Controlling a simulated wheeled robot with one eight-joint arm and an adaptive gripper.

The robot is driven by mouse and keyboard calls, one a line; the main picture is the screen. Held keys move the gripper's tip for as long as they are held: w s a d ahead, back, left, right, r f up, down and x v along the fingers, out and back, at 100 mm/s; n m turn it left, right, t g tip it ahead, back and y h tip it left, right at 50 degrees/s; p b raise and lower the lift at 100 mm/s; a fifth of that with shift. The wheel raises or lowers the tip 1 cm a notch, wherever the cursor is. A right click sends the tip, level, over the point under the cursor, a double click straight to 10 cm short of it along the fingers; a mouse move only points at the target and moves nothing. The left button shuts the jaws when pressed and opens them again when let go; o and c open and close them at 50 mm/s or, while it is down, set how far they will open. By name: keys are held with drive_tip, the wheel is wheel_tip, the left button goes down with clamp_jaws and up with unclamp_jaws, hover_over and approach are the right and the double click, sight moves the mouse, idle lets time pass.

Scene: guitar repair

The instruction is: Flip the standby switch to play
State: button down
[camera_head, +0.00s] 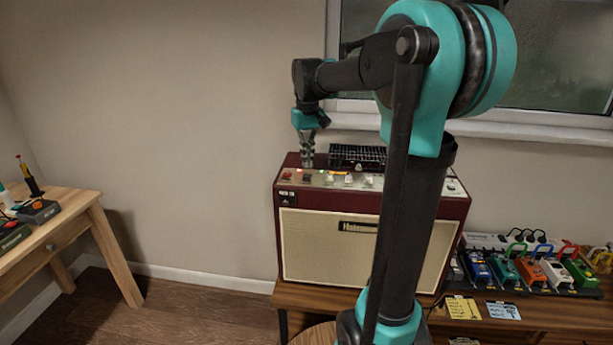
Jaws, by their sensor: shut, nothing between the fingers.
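A dark red guitar amplifier (287,220) with a cream front grille stands upright on a low wooden bench. My gripper (307,163) points down at the left part of this panel, just right of the dark switches. It is shut and holds nothing. At this size I cannot tell whether it touches a switch, or which switch is standby. My arm hides the right part of the amplifier.
A black grille (357,156) is on the amplifier's top. Several coloured pedals (530,272) and a white power strip are at the right, with a yellow card (462,307) and blue card in front. A wooden table (72,225) with tools stands at the left. The floor between is clear.

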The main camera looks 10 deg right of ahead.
sight(307, 174)
drive_tip(key=shift+r, duration=2.2)
